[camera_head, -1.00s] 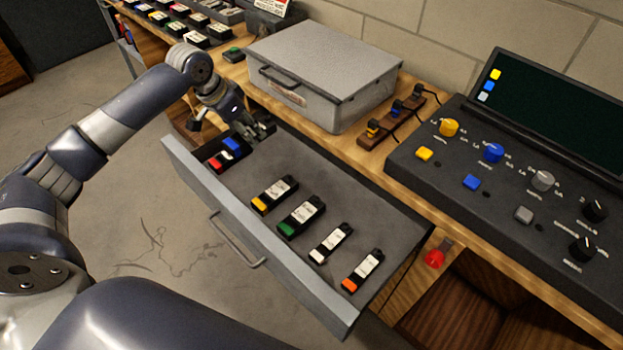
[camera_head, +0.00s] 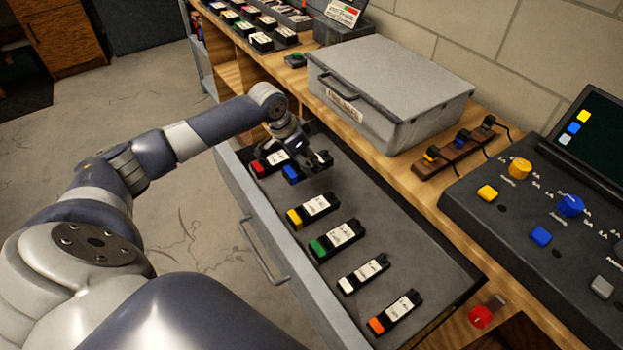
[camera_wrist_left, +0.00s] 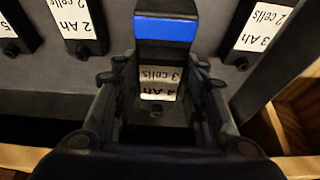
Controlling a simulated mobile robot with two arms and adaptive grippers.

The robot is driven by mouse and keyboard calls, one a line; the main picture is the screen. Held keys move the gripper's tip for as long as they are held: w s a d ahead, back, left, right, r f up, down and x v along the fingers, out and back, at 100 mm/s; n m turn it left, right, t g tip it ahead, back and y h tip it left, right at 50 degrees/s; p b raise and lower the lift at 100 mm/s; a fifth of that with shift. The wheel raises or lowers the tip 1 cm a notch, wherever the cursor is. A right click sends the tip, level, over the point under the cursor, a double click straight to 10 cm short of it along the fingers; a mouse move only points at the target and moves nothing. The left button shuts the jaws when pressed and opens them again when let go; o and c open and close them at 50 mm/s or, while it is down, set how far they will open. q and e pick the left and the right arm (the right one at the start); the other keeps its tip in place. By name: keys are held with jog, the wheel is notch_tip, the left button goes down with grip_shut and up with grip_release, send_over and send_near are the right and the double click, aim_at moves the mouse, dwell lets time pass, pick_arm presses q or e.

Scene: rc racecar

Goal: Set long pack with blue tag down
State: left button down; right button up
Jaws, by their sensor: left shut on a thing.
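The long black pack with the blue tag (camera_head: 291,174) is at the far-left end of the open drawer (camera_head: 430,264), between the red-tagged pack and the yellow-tagged pack. My left gripper (camera_head: 312,164) is shut on it. In the left wrist view the blue-tagged pack (camera_wrist_left: 166,30) lies lengthwise between the two fingers, its white label partly visible. It lies at or very near the drawer floor; I cannot tell if it touches. My right gripper is not in view.
A red-tagged pack (camera_head: 266,163) lies close beside it. Yellow (camera_head: 312,210), green (camera_head: 335,241), white (camera_head: 363,274) and orange-tagged packs (camera_head: 395,312) line the drawer. A grey metal case (camera_head: 390,85) stands on the bench behind. The drawer's back strip is bare.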

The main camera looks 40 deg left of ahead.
pick_arm(q)
notch_tip(320, 180, down, 5)
dwell(0.3)
jog(key=c, duration=1)
grip_release()
jog(key=shift+r, duration=0.15)
jog(key=v, duration=1.1)
jog(key=shift+s+a+r, duration=0.1)
jog(key=shift+s+r, duration=0.2)
jog(key=shift+r, duration=0.05)
